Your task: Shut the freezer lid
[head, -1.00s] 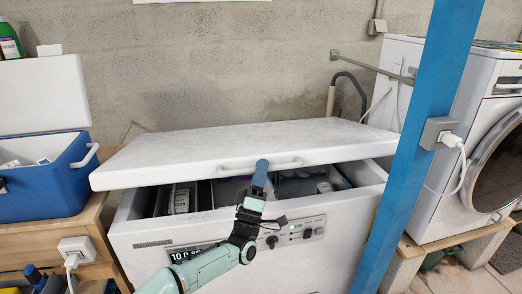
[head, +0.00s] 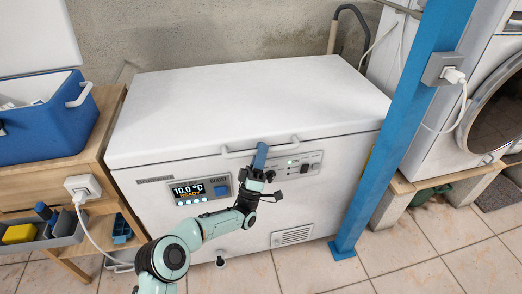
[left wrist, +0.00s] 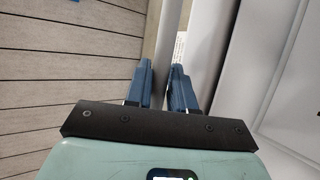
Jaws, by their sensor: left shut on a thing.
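The freezer lid (head: 245,100) is white and lies level on the white freezer body (head: 150,195) in the head view. No open gap shows along its front edge. A white bar handle (head: 233,154) runs along the lid's front. My left gripper (head: 261,157) is at this handle, shut on it, with the arm coming up from below. In the left wrist view the two blue fingers (left wrist: 161,85) stand close on either side of a pale strip. The freezer's inside is hidden. My right gripper is not in view.
A blue post (head: 395,125) stands at the freezer's front right corner, with a washing machine (head: 490,110) behind it. A wooden bench (head: 90,135) with a blue cooler (head: 45,125) is at the left. Tiled floor (head: 420,255) is clear in front.

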